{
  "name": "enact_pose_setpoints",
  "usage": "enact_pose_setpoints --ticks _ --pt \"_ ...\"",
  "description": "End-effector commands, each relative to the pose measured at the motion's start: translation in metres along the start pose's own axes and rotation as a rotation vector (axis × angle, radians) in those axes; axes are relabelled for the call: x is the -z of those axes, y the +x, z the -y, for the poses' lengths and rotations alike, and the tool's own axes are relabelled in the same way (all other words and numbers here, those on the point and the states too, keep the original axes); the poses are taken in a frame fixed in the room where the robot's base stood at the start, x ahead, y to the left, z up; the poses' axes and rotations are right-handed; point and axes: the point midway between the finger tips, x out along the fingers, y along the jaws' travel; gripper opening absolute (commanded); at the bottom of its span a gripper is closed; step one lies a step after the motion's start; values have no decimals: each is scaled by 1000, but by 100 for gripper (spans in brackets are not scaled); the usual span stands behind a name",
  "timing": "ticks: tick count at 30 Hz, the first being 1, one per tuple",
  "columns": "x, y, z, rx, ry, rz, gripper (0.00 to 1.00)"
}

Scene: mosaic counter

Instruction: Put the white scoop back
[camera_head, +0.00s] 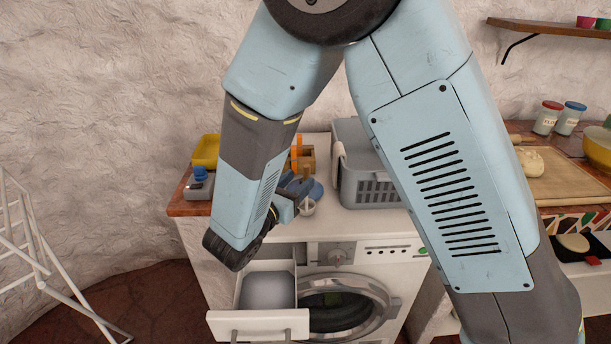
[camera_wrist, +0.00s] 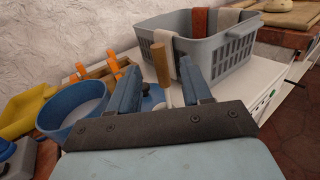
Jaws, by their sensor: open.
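The white scoop shows in the head view (camera_head: 308,208) as a small white cup with a wooden handle rising from it, at the front of the washing machine top. In the wrist view its wooden handle (camera_wrist: 161,64) stands between my two fingers, and part of its white body (camera_wrist: 169,97) shows below. My gripper (camera_wrist: 160,84) is open around the scoop, with a gap on both sides of the handle. In the head view my gripper (camera_head: 299,197) is partly hidden by my forearm. The scoop's lower part is hidden in the wrist view.
A blue tub (camera_wrist: 72,108) stands left of my gripper. A grey basket (camera_head: 372,190) with cloths stands behind on the right. A wooden box (camera_head: 307,155) with orange-handled things is behind. The washing machine's drawer (camera_head: 262,322) is pulled out, with something pale inside. A yellow tray (camera_head: 206,150) sits far left.

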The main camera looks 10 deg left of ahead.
Motion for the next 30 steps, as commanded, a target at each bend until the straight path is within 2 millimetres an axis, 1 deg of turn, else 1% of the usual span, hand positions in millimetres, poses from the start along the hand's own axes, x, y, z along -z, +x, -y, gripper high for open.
enact_pose_setpoints --ticks 1,3,6,10,15,22,25,28,30 --pt "0 -11 0 -2 0 -1 49" --pt "0 -25 0 -3 0 -1 49" --pt "0 -42 0 -1 0 -1 49" --pt "0 -59 0 0 0 -1 49" --pt "0 -70 0 1 0 0 49" --pt "0 -72 1 2 0 0 49" --pt "-2 -70 2 11 5 -4 49" --pt "-9 -55 13 62 32 -25 49" --pt "-19 -38 28 130 69 -54 49"
